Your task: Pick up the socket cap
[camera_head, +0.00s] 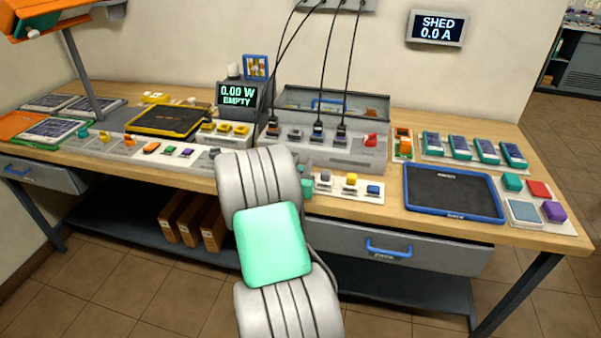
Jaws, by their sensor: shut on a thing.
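My arm rises through the middle of the camera_head view and hides the bench front behind it. I cannot make out my gripper or its fingertips behind the arm. No single thing is clearly the socket cap. Small caps or plugs stand on a white strip right of my arm: a grey one (325,176), a yellow one (351,179) and a blue one (373,189). A small teal piece (307,185) shows at the arm's edge, and I cannot tell what it belongs to. A red piece (371,140) sits on the grey socket console (350,155).
The wooden bench (415,231) carries a dark blue-rimmed tray (453,193), several teal meters (460,147) and coloured blocks at right. A black tray with a yellow rim (165,120) and solar panels lie left. Black cables hang into the console. A display (238,95) reads EMPTY.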

